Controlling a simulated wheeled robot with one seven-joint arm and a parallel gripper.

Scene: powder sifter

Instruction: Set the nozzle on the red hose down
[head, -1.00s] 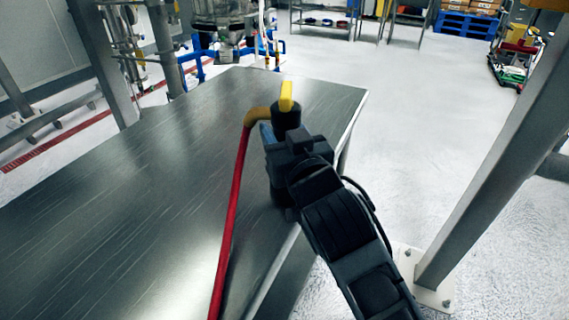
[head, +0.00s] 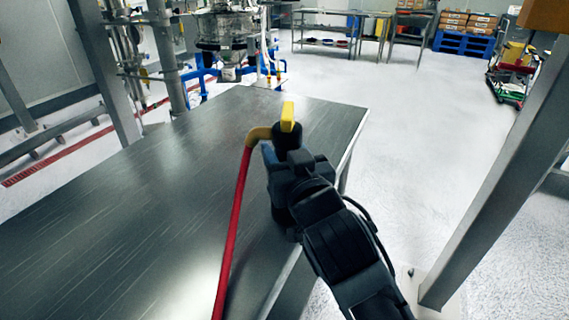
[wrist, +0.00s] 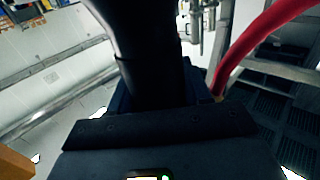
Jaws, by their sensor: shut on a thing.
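The nozzle (head: 288,117) has a yellow upper part and a dark body, with a yellow-brown elbow joining it to the red hose (head: 236,205). My gripper (head: 270,155) is shut on the nozzle, over the far right part of the steel table (head: 130,210). The arm hides part of the nozzle's lower end, so I cannot tell whether it touches the table. In the wrist view, a dark cylindrical body (wrist: 148,50) rises between the fingers, and the red hose (wrist: 265,40) curves away at the upper right.
The tabletop left of the hose is bare. A steel post (head: 500,170) stands on the right. Sifter equipment (head: 225,35) with blue pipes stands beyond the table. Clear floor lies to the right, with a blue pallet of boxes (head: 465,45) at the back.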

